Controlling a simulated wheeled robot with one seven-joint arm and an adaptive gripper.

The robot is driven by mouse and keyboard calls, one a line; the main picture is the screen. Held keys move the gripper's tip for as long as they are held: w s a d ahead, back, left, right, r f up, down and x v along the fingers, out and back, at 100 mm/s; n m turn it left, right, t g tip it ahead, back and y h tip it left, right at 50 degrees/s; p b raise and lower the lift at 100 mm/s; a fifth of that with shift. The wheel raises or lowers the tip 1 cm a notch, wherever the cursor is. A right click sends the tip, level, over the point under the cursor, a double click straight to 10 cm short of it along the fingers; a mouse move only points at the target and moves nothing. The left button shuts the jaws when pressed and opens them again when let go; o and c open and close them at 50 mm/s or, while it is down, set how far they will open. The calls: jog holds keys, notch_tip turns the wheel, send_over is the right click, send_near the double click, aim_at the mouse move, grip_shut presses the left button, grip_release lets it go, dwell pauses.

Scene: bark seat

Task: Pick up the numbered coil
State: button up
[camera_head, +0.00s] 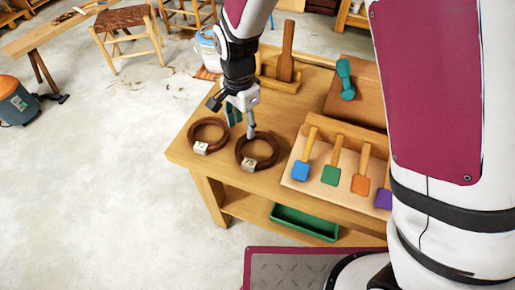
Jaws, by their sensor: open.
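Two dark brown coils lie flat on the wooden bench in the head view, the left coil (192,133) and the right coil (274,155). Each has a pale tag at its front: the left tag (201,148) and the right tag (248,165) carry dark marks too small to read surely. My gripper (233,119) is open and empty, pointing down. One finger hangs over the back left rim of the right coil; I cannot tell whether it touches. The other finger is further left, behind the left coil.
A pale board (312,187) with several colored, wooden-handled tools lies right of the coils. A teal item (346,78) rests on a brown box behind it. A teal object (234,113) shows behind my gripper. A green tray (305,222) sits on the lower shelf.

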aim_at(245, 135)
jog(key=f, duration=0.5)
jog(key=shift+d+b, duration=0.3)
jog(key=shift+r, duration=0.1)
grip_shut()
